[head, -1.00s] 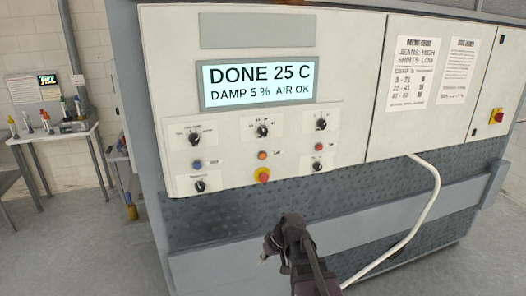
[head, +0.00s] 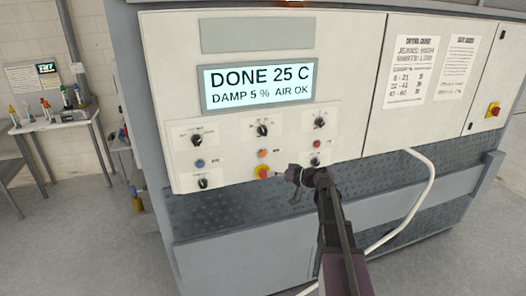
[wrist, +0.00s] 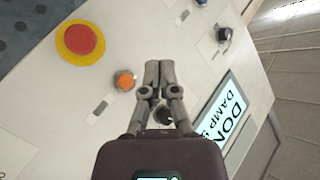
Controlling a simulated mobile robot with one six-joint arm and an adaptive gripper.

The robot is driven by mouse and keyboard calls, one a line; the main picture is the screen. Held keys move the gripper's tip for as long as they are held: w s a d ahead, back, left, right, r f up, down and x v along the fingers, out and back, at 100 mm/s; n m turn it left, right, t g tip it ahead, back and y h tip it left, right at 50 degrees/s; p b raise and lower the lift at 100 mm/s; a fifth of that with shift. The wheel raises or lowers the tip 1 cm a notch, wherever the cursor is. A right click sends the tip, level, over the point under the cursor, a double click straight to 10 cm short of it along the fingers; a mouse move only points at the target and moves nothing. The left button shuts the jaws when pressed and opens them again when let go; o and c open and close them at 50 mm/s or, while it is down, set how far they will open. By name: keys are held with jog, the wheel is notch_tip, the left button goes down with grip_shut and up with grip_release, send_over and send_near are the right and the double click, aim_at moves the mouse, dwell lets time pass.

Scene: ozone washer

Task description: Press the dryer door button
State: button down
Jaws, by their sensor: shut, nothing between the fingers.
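The dryer's control panel (head: 225,150) carries a blue button (head: 199,163) at left, an orange button (head: 262,154) in the middle and a red button (head: 319,146) at right. Their labels are too small to read, so I cannot tell which is the door button. My gripper (head: 279,175) is shut and empty, in front of the panel just right of the red emergency stop (head: 263,172). In the wrist view my shut fingertips (wrist: 158,66) appear beside the orange button (wrist: 125,80), with a gap in the picture. Contact with the panel is not visible.
Black knobs (head: 262,130) sit around the buttons. The display (head: 257,84) reads DONE 25 C, DAMP 5 %, AIR OK. A white hose (head: 425,205) runs down at right. A small table with bottles (head: 60,122) stands far left. Open floor (head: 90,245) lies at left.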

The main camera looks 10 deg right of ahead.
aim_at(260, 155)
jog(key=shift+w+d+r+t, duration=0.35)
jog(key=shift+d+r+t, duration=0.1)
jog(key=shift+r, duration=0.15)
jog(key=shift+w, duration=0.1)
jog(key=shift+w+a, duration=0.15)
jog(key=shift+w, duration=1.3)
jog(key=shift+w+a, duration=0.2)
jog(key=shift+w, duration=1.2)
jog(key=shift+w+a, duration=0.15)
jog(key=shift+w, duration=1.3)
jog(key=shift+w, duration=0.15)
jog(key=shift+w, duration=0.25)
jog(key=shift+w+a, duration=0.1)
jog(key=shift+w, duration=0.4)
jog(key=shift+s, duration=0.95)
